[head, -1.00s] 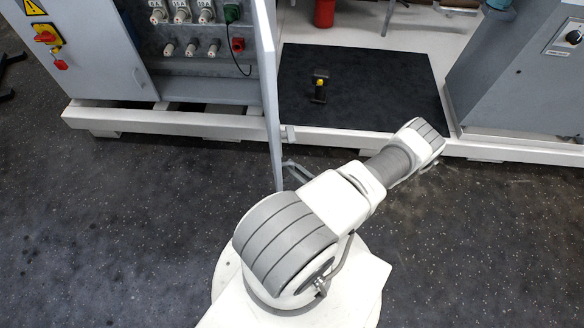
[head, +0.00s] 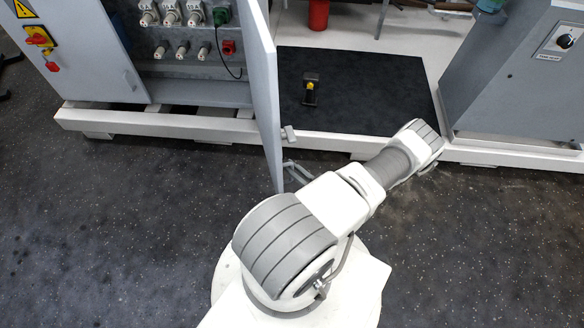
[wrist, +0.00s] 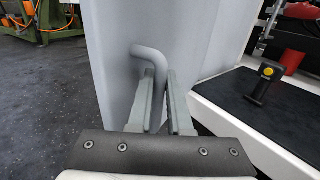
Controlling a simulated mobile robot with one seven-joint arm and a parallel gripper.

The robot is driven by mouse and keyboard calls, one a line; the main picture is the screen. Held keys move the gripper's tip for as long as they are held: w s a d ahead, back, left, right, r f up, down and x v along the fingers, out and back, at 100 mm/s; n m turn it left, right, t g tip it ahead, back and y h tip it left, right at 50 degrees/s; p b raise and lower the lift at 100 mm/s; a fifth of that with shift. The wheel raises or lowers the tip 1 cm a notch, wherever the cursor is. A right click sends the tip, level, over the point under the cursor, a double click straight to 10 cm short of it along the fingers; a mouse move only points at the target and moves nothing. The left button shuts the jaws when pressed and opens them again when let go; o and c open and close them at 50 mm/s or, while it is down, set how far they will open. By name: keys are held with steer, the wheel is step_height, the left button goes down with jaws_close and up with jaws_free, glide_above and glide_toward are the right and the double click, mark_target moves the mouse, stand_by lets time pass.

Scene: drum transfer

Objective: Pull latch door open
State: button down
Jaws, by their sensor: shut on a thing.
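The grey latch door (head: 262,95) of the electrical cabinet (head: 85,45) stands swung open toward me in the head view, with the fuse panel bare to its left. In the wrist view the door (wrist: 115,60) fills the middle. Its bent grey handle (wrist: 148,54) curves down between my fingers. My gripper (wrist: 162,78) is shut on this handle; the fingers hide its lower end.
A black mat (head: 365,95) on a white platform lies right of the door, with a black and yellow tool (head: 311,88) on it. A grey control box (head: 500,75) stands at right. Dark speckled floor (head: 130,220) is clear at left.

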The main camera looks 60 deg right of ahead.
stand_by(0.3)
steer(key=c, duration=0.8)
jaws_free()
steer(key=shift+c, duration=0.2)
steer(key=s+a+p, duration=0.2)
steer(key=s+a, duration=0.1)
steer(key=s, duration=1.4)
steer(key=shift+a, duration=0.15)
